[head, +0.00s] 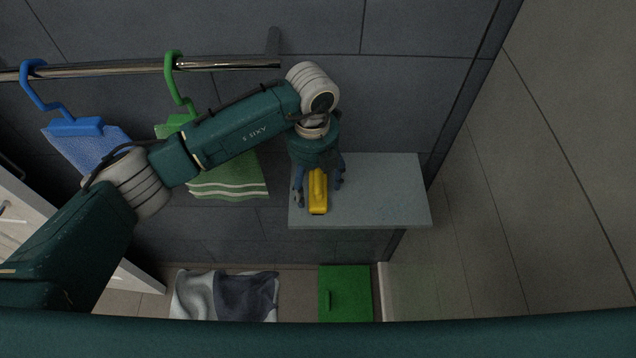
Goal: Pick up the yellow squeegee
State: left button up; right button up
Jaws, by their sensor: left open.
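The yellow squeegee (318,193) lies on a pale grey-blue shelf (385,190), near its left end. My left gripper (319,186) is directly above it, with one dark finger on each side of the yellow body. The fingers are open, and I cannot tell whether they touch it. The far end of the squeegee is hidden under the gripper. My right gripper is not in view.
A metal rail (120,70) on the dark tiled wall carries a blue hook (45,85) with a blue cloth and a green hook (175,85) with a green towel (230,180). Below are a crumpled towel (245,295) and a green box (344,292). The shelf's right side is clear.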

pick_arm(q)
jog(key=shift+f, duration=0.45)
jog(key=shift+c, duration=0.2)
jog(key=c, duration=1.2)
jog(key=shift+c, duration=0.2)
jog(key=shift+r, duration=0.15)
jog(key=shift+w+r+b, duration=0.1)
jog(key=shift+r+b, duration=0.25)
jog(key=shift+r, duration=0.3)
notch_tip(320, 180, up, 26)
jog(key=b, duration=0.6)
jog(key=shift+r, duration=0.25)
